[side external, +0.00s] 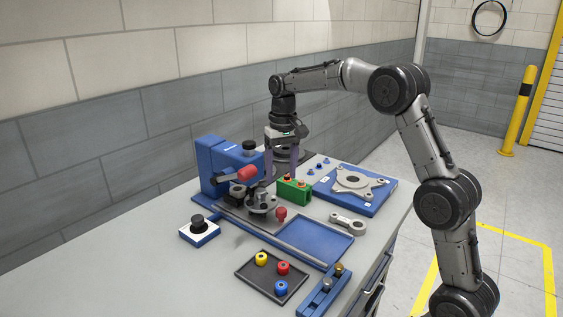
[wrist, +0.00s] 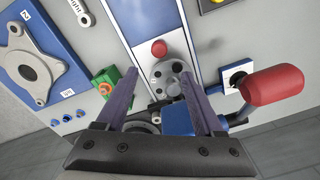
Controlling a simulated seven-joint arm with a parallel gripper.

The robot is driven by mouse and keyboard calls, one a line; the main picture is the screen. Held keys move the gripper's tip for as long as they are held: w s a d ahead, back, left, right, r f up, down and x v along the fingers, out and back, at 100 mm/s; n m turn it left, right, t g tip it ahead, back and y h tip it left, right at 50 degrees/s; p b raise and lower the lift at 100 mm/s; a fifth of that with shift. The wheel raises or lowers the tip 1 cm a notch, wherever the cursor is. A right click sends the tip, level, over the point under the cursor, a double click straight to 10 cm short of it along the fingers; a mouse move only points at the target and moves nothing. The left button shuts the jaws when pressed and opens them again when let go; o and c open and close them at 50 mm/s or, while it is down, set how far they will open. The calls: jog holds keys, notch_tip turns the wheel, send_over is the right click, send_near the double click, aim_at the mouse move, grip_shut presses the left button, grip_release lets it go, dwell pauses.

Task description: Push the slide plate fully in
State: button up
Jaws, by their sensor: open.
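The grey slide plate (side external: 240,214) lies in a blue-based track in front of the blue press fixture (side external: 213,165). It carries a round metal part (side external: 262,201) and has a red knob (side external: 281,213) at its outer end. In the wrist view the plate (wrist: 174,52), round part (wrist: 166,70) and red knob (wrist: 159,48) show beyond my fingertips. My gripper (side external: 284,170) is open and empty, fingers pointing down, above and behind the plate near the green block. The wrist view shows its two purple fingers spread apart (wrist: 158,76). Part of the plate's inner end is hidden.
The press's red-handled lever (side external: 247,173) sticks out near the plate. A green block (side external: 294,191) stands close to my fingers. A blue tray with a metal flange (side external: 353,181), a black tray of colored knobs (side external: 271,277) and a push button (side external: 198,226) surround the track.

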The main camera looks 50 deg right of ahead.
jog(key=shift+r, duration=1.45)
jog(key=s+a+r+n+t, duration=0.1)
jog(key=s+a+r+t, duration=0.1)
jog(key=s+a+r, duration=0.35)
jog(key=s+a+r+n+t, duration=0.1)
jog(key=s+a+r, duration=0.2)
jog(key=s+r, duration=0.55)
jog(key=s+a+f+n+t, duration=0.2)
jog(key=s+a+f+n, duration=0.1)
jog(key=s+f, duration=1.1)
jog(key=s, duration=0.3)
jog(key=shift+f, duration=0.15)
